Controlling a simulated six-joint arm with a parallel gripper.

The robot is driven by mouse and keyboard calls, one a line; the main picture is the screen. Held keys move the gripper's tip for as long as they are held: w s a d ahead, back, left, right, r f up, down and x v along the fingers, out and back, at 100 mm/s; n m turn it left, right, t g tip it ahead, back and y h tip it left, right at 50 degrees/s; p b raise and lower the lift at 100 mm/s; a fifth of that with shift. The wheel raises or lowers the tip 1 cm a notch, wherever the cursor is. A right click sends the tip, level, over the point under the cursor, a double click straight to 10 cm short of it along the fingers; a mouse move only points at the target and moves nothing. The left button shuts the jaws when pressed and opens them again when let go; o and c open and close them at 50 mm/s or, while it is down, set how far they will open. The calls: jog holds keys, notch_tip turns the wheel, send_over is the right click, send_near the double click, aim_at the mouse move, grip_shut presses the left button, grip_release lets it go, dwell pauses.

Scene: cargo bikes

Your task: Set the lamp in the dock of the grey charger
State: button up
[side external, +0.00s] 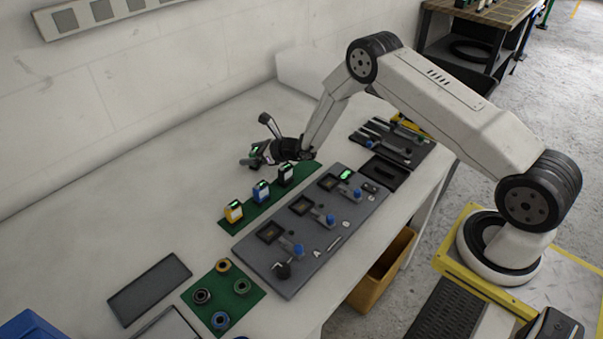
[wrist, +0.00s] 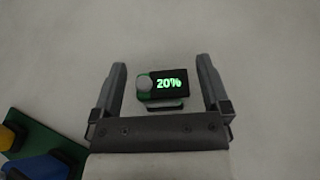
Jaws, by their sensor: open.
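In the wrist view a small dark lamp with green edges (wrist: 162,85) has a round grey knob and a lit display reading 20%. It lies between the spread fingers of my open gripper (wrist: 161,64), with a gap on both sides. In the side view my gripper (side external: 250,158) is low over the white table, beyond the green mat, and mostly covers this lamp. A grey charger board (side external: 311,232) lies nearer the camera. It has three square dark docks with blue knobs beside them, and a lit green display at its far end.
A green mat (side external: 231,222) holds a yellow lamp (side external: 233,211), a blue lamp (side external: 261,192) and a black lamp (side external: 286,174). A second green mat (side external: 247,301) carries several rings. Dark tools (side external: 385,138) lie beyond the board.

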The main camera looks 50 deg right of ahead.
jog(key=shift+w+a+f, duration=0.25)
jog(key=shift+w+f, duration=0.05)
jog(key=shift+w, duration=0.25)
grip_shut()
